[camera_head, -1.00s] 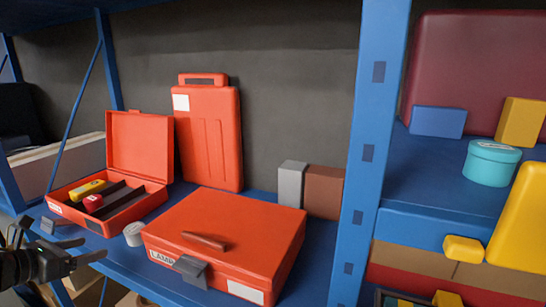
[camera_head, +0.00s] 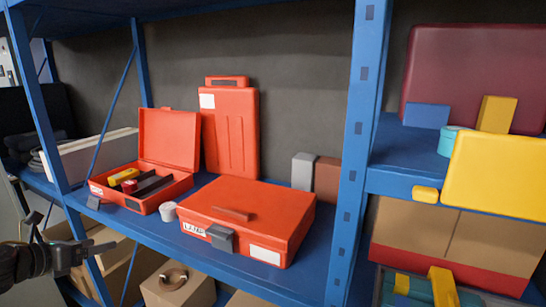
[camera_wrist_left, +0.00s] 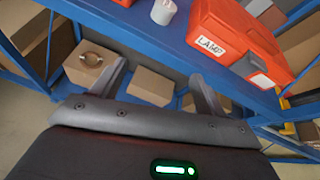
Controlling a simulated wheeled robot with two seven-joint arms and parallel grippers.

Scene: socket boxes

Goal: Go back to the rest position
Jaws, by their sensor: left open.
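My left gripper (camera_head: 88,250) is at the lower left of the head view, in front of the blue shelf and below its open red box. Its jaws are open and empty. In the left wrist view its two fingers (camera_wrist_left: 160,85) stand apart with nothing between them. My right gripper is not in view. The open red box (camera_head: 152,205) stands on the shelf with its lid up and holds a yellow item and a red item. A closed red box (camera_head: 262,200) labelled LAMP lies to its right, and also shows in the left wrist view (camera_wrist_left: 208,22).
A small white cylinder (camera_head: 168,211) stands between the boxes. An upright red case (camera_head: 230,135) leans at the back. A blue upright post (camera_head: 357,130) divides the shelves. Cardboard boxes (camera_head: 180,291) lie on the level below. The space in front of the shelf is open.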

